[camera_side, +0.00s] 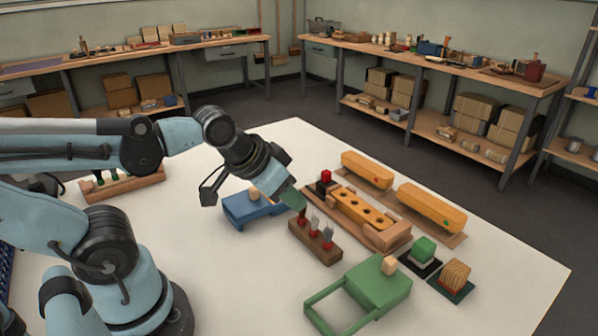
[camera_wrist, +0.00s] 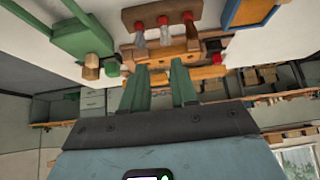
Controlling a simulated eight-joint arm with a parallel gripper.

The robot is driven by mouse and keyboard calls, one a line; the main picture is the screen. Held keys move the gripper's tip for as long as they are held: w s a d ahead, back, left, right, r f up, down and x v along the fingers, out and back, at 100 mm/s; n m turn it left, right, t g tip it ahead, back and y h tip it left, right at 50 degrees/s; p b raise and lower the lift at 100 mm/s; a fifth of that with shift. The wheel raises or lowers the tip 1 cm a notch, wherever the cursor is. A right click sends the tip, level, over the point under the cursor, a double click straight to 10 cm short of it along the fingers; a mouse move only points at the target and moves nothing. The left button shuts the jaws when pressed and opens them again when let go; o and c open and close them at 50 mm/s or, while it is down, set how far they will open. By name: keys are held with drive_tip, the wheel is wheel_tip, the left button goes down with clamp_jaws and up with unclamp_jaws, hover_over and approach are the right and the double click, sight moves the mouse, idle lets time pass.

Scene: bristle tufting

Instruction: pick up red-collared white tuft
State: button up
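Several tufts with red collars and pale grey-white bristles stand in a dark brown wooden rack (camera_side: 320,249). The middle tuft (camera_side: 315,226) and the right tuft (camera_side: 328,240) show clearly in the side view; the left one (camera_side: 302,214) is partly behind my fingertips. In the wrist view the rack (camera_wrist: 150,15) is at the top, with a left tuft (camera_wrist: 139,36), a middle tuft (camera_wrist: 164,31) and a right tuft (camera_wrist: 189,26). My gripper (camera_side: 298,204) is at the rack's back-left end. Its green fingers (camera_wrist: 160,66) are apart, with no tuft seen held between them.
A yellow holed block (camera_side: 361,207) sits in a wooden fixture behind the rack. A blue stand (camera_side: 250,211) is left, and a green framed stand (camera_side: 376,284) is in front right. Two yellow brush bodies (camera_side: 432,208) lie behind.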

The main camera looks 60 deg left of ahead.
drive_tip(key=shift+w, duration=0.1)
wheel_tip(320, 180, up, 2)
drive_tip(key=m+g, duration=0.4)
drive_tip(key=g, duration=0.3)
hover_over(315, 217)
drive_tip(key=shift+m, duration=0.3)
wheel_tip(315, 217, down, 6)
drive_tip(key=shift+w, duration=0.15)
drive_tip(key=shift+f, duration=2.9)
clamp_jaws()
